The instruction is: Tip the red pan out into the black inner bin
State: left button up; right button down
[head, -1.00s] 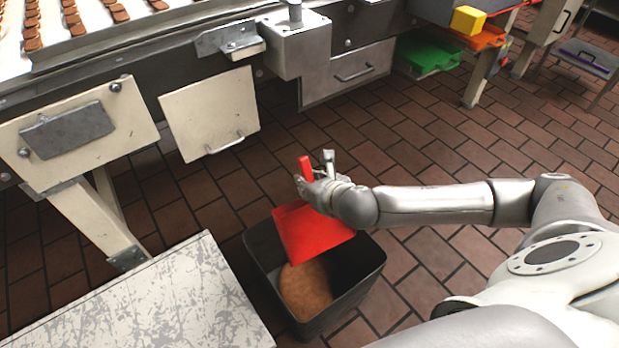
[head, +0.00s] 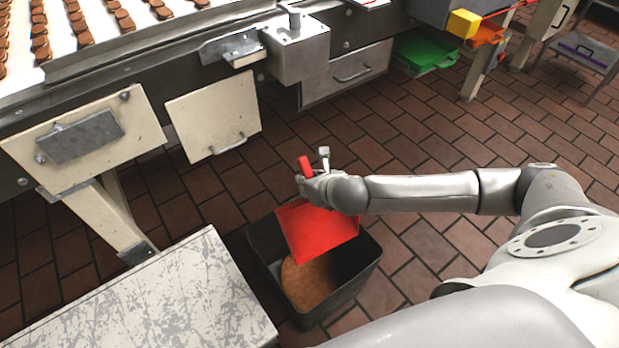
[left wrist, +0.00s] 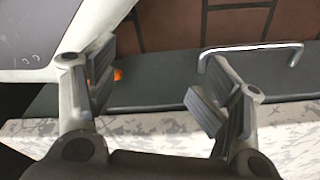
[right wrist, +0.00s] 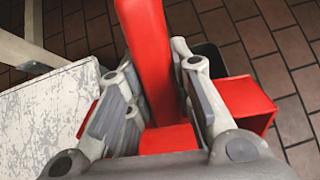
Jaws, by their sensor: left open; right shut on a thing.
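The red pan (head: 318,232) is tilted steeply over the black inner bin (head: 362,272), its lower edge within the bin's opening. My right gripper (head: 318,184) is shut on the pan's red handle, which also shows in the right wrist view (right wrist: 147,40). No load shows on the visible face of the pan. A round brown mass (head: 307,283) lies in the bin, below the pan and partly hidden by it. A dark part of the bin shows behind the pan in the right wrist view (right wrist: 212,60). My left gripper (left wrist: 158,92) is open and empty, seen only in the left wrist view.
A scratched pale table (head: 150,300) stands left of the bin. A conveyor with brown biscuits (head: 125,20) runs along the back left. A green tray (head: 420,52) and a yellow block (head: 463,23) are at the back right. Tiled floor (head: 440,130) behind the arm is clear.

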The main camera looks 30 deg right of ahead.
aim_at(308, 175)
jog(key=shift+r+g+p, duration=0.25)
jog(key=shift+g+p, duration=0.05)
jog(key=shift+p, duration=0.85)
pick_arm(q)
jog(key=s+a+f+p, duration=0.2)
jog(key=s+a+p, duration=0.15)
jog(key=s, duration=0.85)
pick_arm(e)
jog(key=shift+a+r+g+p, duration=0.1)
jog(key=shift+r+g+p, duration=0.3)
jog(key=shift+r+g, duration=0.15)
jog(key=r+g+p, duration=0.1)
jog(key=g+p, duration=0.1)
jog(key=p, duration=0.2)
jog(key=g+p, duration=0.2)
jog(key=p, duration=0.3)
jog(key=shift+w+r, duration=0.15)
jog(key=shift+r, duration=0.25)
jog(key=shift+g, duration=0.75)
jog(key=shift+r+g, duration=0.2)
jog(key=shift+g, duration=0.6)
jog(key=shift+r+g, duration=0.15)
jog(key=shift+g, duration=0.15)
pick_arm(q)
notch_tip(308, 175, up, 9)
jog(key=shift+d+g, duration=0.4)
jog(key=shift+d, duration=0.05)
pick_arm(e)
jog(key=shift+r, duration=0.1)
